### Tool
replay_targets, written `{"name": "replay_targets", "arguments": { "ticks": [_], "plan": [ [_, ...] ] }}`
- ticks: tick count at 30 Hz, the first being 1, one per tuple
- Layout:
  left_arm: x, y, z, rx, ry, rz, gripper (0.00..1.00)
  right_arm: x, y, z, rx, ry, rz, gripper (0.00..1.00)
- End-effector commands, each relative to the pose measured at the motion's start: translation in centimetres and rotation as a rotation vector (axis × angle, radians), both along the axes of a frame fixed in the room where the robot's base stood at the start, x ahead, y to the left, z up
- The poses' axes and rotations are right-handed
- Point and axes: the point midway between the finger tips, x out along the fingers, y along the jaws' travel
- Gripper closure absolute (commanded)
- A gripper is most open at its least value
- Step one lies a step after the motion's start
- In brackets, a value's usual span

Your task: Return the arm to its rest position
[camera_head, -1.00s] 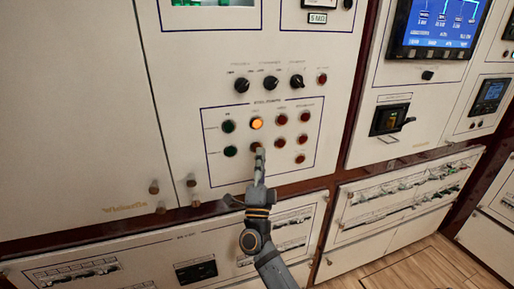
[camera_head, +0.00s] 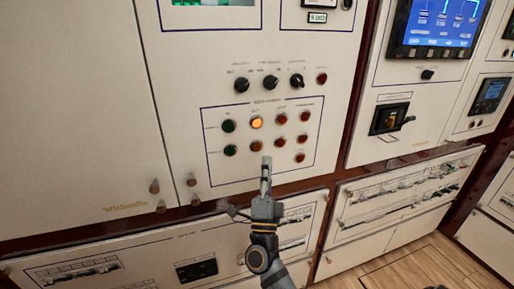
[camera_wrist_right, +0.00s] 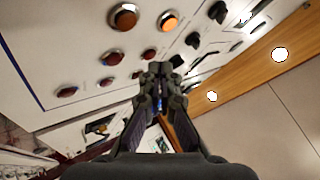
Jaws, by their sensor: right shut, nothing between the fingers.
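My right gripper (camera_head: 266,165) is shut and empty. In the head view it points up in front of the lower edge of the breaker button panel (camera_head: 215,175), just below the lower button row. In the right wrist view its fingers (camera_wrist_right: 158,75) meet in the middle, with buttons beyond them. One button glows orange (camera_head: 256,123); it also shows lit in the wrist view (camera_wrist_right: 169,22). The button below it (camera_head: 256,146) is now uncovered and looks dull orange-red. My left gripper is not in view.
Two green buttons (camera_head: 229,150) stand at left and several red ones at right. Black knobs (camera_head: 270,82) sit above. A blue screen (camera_head: 437,25) and a black breaker handle (camera_head: 390,119) are on the cabinet at right. Lower panels (camera_head: 410,195) lie along the bottom; wooden floor (camera_head: 430,262) shows at lower right.

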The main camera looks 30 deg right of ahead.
Motion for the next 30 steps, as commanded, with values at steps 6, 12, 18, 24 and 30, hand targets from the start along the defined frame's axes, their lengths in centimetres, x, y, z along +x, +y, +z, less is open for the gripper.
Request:
{"name": "replay_targets", "arguments": {
  "ticks": [6, 12, 18, 24, 30],
  "plan": [
    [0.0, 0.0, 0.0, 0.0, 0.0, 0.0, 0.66, 0.0, 0.0, 0.0, 0.0, 0.0, 0.0, 1.0],
    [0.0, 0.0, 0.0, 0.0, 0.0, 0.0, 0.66, 0.0, 0.0, 0.0, 0.0, 0.0, 0.0, 1.0],
    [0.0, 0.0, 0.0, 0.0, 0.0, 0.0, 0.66, 0.0, 0.0, 0.0, 0.0, 0.0, 0.0, 1.0],
    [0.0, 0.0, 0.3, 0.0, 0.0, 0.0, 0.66, 1.8, 0.8, -3.0, -0.051, 0.105, 0.012, 1.0],
    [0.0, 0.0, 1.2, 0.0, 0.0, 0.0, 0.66, 6.2, 3.9, -18.2, -0.265, 0.551, 0.089, 1.0]
  ]
}}
